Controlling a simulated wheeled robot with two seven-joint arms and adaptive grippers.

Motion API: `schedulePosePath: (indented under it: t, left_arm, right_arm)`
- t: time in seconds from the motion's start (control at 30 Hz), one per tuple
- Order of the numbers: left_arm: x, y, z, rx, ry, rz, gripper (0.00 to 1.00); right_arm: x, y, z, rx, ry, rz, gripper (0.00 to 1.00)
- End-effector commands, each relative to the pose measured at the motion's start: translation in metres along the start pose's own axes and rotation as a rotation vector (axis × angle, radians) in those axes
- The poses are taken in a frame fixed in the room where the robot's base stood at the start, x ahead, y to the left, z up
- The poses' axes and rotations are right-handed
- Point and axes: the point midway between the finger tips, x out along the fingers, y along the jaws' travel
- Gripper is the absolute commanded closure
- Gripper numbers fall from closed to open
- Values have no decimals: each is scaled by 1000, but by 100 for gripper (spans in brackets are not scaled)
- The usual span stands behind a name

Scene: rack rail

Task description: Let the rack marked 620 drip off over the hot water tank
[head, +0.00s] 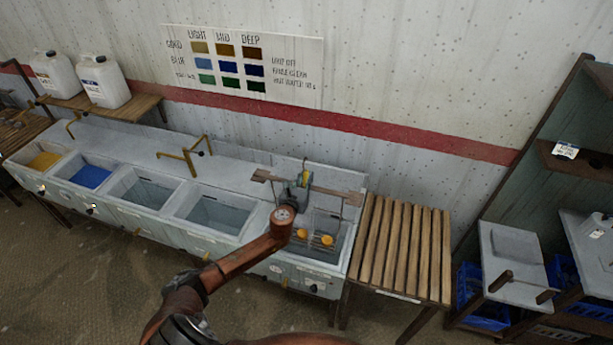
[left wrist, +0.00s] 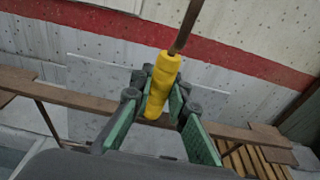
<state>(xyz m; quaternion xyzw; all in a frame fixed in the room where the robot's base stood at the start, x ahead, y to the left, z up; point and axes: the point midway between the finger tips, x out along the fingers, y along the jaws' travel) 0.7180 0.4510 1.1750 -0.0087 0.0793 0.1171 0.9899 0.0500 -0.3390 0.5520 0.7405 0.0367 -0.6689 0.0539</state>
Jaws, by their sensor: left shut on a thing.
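My left gripper (head: 303,181) is shut on the yellow grip (left wrist: 163,84) of a rack, with green fingers on both sides of the grip in the left wrist view (left wrist: 160,98). The rack's brown crossbar (head: 340,194) spans left and right of the gripper. Below it hang thin wires and a frame with orange pieces (head: 327,240). The rack is over or partly inside the rightmost tank (head: 340,262); I cannot tell how high its lower end is. My arm hides part of it. No number on the rack is readable, and the tank labels are too small to read. My right gripper is out of view.
Tanks to the left include a yellow one (head: 44,160), a blue one (head: 90,176) and two greyish ones (head: 143,192). Brass taps (head: 185,158) stand behind. A slatted wooden bench (head: 402,245) adjoins on the right, bare. Shelves (head: 512,255) stand farther right.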

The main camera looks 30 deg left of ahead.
Motion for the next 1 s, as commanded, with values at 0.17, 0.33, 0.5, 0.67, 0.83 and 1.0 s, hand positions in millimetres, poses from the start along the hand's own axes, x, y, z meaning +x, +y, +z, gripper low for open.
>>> schedulePosePath:
  t: [0.17,0.33,0.5,0.67,0.83,1.0]
  left_arm:
    - [0,0,2,0,-3,0,100]
    - [2,0,-9,-1,-3,0,100]
    - [6,-1,-32,-1,-2,-1,100]
    - [9,0,-52,-1,-2,-1,100]
    - [12,-1,-73,0,-3,-1,100]
    - [16,-1,-94,-2,-2,0,100]
  right_arm:
    - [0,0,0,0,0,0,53]
    - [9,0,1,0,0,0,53]
    - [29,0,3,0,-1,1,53]
    - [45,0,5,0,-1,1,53]
    - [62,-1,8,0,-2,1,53]
    - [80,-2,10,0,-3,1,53]
